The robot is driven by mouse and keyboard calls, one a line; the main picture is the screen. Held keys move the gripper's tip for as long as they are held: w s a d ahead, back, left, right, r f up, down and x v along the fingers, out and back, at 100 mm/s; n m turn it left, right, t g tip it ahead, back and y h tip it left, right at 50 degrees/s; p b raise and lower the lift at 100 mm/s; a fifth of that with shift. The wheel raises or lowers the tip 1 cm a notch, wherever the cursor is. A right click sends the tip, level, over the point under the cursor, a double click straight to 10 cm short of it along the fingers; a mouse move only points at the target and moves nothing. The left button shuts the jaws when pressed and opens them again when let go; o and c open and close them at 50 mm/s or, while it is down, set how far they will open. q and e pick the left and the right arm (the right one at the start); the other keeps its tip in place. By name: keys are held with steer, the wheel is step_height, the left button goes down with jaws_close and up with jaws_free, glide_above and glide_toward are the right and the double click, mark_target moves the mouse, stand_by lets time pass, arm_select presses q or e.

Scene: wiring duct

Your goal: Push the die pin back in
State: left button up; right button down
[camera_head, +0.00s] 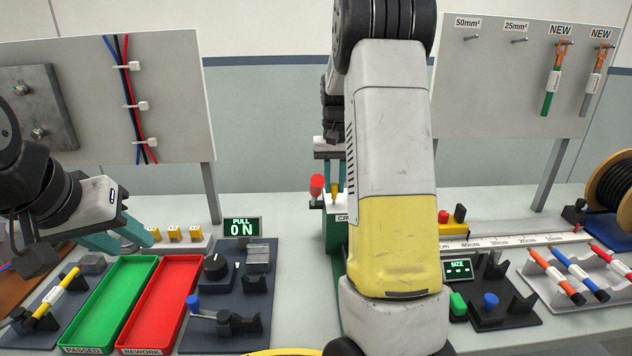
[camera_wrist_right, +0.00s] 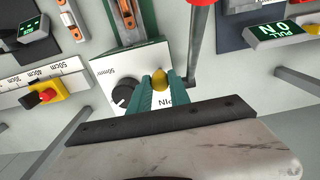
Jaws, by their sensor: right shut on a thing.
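How deep the pin sits is hidden. In the head view the machine (camera_head: 333,236) stands mid-table, partly hidden by my right arm; a yellow part (camera_head: 335,189) shows under the gripper. My left gripper (camera_head: 128,243) is at the left, its teal fingers apart and apparently empty, near small yellow blocks.
A red-knobbed lever (camera_head: 317,185) stands close beside the machine. Green (camera_head: 112,300) and red (camera_head: 165,305) trays lie at left, beside a pull tester with display (camera_head: 242,227). A size gauge (camera_head: 490,300) and cable rack (camera_head: 575,275) are at right.

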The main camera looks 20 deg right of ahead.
mark_target(334, 184)
stand_by(0.4)
steer(key=shift+f, duration=1.1)
steer(key=c, duration=1.2)
jaws_free()
step_height(334, 184, up, 8)
steer(key=shift+f, duration=0.1)
